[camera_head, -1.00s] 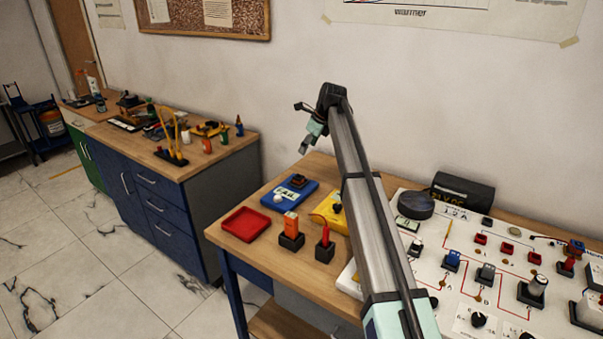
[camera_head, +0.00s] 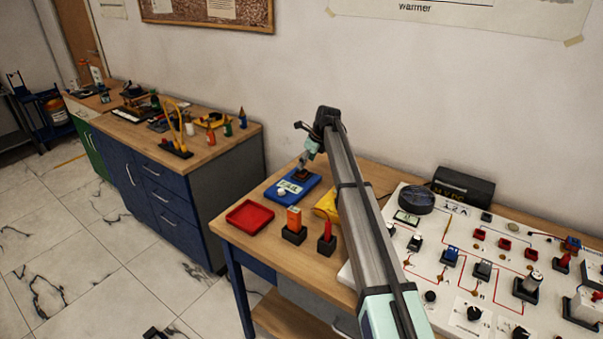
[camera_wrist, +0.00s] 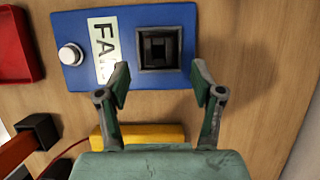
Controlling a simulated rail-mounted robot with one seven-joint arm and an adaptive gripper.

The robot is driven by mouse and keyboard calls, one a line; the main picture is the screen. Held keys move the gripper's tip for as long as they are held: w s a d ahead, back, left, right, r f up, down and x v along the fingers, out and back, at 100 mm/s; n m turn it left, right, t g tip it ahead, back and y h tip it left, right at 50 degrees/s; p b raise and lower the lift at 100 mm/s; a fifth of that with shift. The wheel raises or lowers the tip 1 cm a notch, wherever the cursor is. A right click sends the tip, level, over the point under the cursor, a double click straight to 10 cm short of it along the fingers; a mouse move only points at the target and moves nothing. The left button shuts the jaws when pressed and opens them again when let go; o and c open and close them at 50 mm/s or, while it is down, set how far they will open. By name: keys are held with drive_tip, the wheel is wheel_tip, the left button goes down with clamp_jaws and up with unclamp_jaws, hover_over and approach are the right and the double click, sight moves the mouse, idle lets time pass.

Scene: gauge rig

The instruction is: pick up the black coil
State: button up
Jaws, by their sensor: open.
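A black, square-ended piece (camera_wrist: 158,47), which looks like the black coil, sits in a dark square socket on the blue box (camera_wrist: 85,25). The box has a white label and a white round knob. The blue box (camera_head: 286,196) also shows in the head view, near the left part of the table. My gripper (camera_wrist: 161,78) is open and empty. In the wrist view its two fingers are spread on either side of the socket's near edge, with the black piece just beyond the tips. In the head view my gripper (camera_head: 303,165) is above the back of the blue box.
A red tray (camera_head: 250,216), an orange block (camera_head: 293,219) in a black holder and a red piece (camera_head: 327,230) stand in front. A yellow box (camera_head: 326,205) is to the right. The white board (camera_head: 425,250) with a black round part (camera_head: 416,199) fills the table's right side.

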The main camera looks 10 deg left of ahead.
sight(301, 173)
drive_tip(key=shift+p+x, duration=1.1)
drive_tip(key=shift+x, duration=1.5)
drive_tip(key=shift+s, duration=0.1)
clamp_jaws()
